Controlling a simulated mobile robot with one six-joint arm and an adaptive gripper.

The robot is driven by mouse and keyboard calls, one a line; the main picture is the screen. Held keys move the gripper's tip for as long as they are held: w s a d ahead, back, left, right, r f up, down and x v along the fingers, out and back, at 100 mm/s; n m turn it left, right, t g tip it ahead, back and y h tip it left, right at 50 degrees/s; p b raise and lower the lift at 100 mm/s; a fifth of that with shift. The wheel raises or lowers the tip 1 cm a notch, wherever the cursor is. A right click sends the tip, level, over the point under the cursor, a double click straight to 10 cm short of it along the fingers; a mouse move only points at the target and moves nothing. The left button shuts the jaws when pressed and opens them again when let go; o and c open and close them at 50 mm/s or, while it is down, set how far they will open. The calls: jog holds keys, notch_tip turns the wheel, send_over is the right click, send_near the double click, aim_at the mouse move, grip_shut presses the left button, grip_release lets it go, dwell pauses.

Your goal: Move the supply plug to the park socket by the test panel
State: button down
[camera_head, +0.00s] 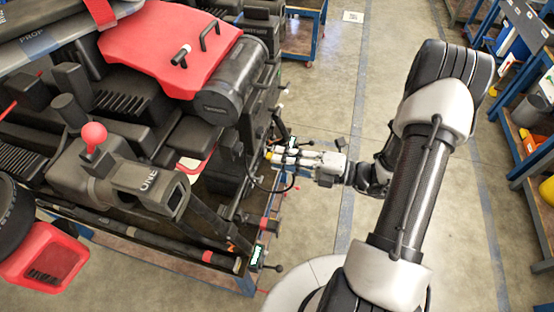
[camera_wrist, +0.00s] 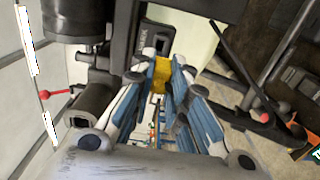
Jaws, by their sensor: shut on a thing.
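My gripper (camera_head: 281,158) reaches left to the side of the large drone machine in the head view. In the wrist view its blue-padded fingers (camera_wrist: 163,80) are closed on a yellow piece, which I take to be the supply plug (camera_wrist: 159,76). A bit of yellow, the plug (camera_head: 268,155), also shows at the fingertips in the head view. A dark labelled block (camera_wrist: 152,40) stands just beyond the plug; its lettering is too small to read surely. I cannot tell whether the plug touches it or sits in it. I cannot pick out the park socket for sure.
The drone machine, with its red cover (camera_head: 165,50), fills the left. A black cable (camera_head: 262,187) loops below my gripper. Red-tipped levers stick out low on the machine's side. Blue-framed benches (camera_head: 520,140) stand at the right. The floor between is clear.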

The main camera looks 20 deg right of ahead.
jog(key=shift+p, duration=0.3)
jog(key=shift+p+x, duration=0.5)
jog(key=shift+x, duration=2.4)
jog(key=shift+p, duration=0.65)
jog(key=shift+x, duration=1.25)
jog(key=c, duration=1.5)
grip_release()
